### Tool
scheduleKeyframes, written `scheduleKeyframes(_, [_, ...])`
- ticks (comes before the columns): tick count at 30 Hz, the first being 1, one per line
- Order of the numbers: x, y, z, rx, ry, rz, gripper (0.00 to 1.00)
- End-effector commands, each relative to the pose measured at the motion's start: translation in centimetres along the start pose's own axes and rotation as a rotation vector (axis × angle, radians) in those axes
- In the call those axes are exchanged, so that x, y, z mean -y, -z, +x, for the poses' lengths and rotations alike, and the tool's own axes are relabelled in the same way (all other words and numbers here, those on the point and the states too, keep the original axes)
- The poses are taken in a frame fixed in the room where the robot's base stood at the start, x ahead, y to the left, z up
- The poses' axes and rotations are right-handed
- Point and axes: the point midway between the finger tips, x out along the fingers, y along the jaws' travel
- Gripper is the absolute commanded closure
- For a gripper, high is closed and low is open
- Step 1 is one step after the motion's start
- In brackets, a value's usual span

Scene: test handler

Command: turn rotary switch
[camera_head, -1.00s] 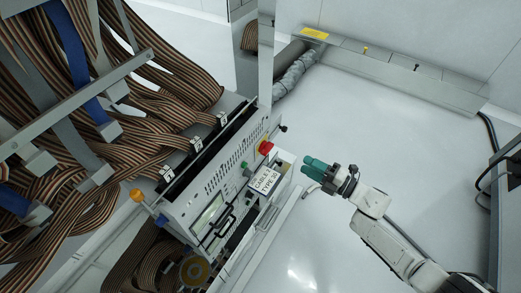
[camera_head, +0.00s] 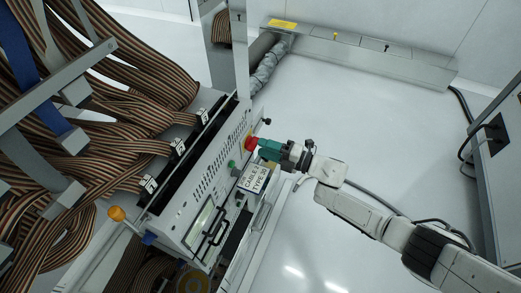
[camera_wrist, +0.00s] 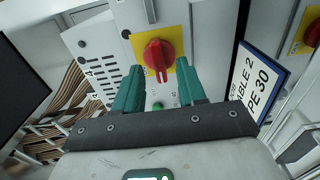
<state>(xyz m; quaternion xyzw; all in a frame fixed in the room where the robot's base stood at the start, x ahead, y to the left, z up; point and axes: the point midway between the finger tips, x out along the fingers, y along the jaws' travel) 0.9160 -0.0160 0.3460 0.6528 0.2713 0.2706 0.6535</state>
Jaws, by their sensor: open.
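The rotary switch (camera_wrist: 158,55) is a red knob on a yellow square plate (camera_wrist: 177,83) on a light grey panel. In the wrist view it sits just beyond my fingertips, near the middle of the gap. In the head view the red switch (camera_head: 250,143) is on the front of the cabinet, partly hidden by my gripper. My gripper (camera_head: 261,148) has green fingers and reaches in from the right. In the wrist view its two fingers (camera_wrist: 158,75) are apart with nothing between them. Whether a finger touches the knob cannot be told.
A label reading "CABLE 2 TYPE 30" (camera_head: 254,178) sits close below the gripper. A green button (camera_wrist: 158,106) is beneath the switch. Black handles (camera_head: 214,230) stick out lower on the cabinet. Striped ribbon cables (camera_head: 130,150) fill the left.

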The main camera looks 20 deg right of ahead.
Motion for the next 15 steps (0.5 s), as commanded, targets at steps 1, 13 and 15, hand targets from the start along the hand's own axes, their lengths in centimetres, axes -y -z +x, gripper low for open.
scheduleKeyframes(1, [0.2,0.0,0.7,-0.003,-0.001,-0.001,0.60])
scheduleKeyframes(13, [-0.1,-0.1,2.2,0.001,-0.001,0.001,0.60])
scheduleKeyframes(15, [-0.1,0.0,2.2,0.001,-0.001,0.001,0.60])
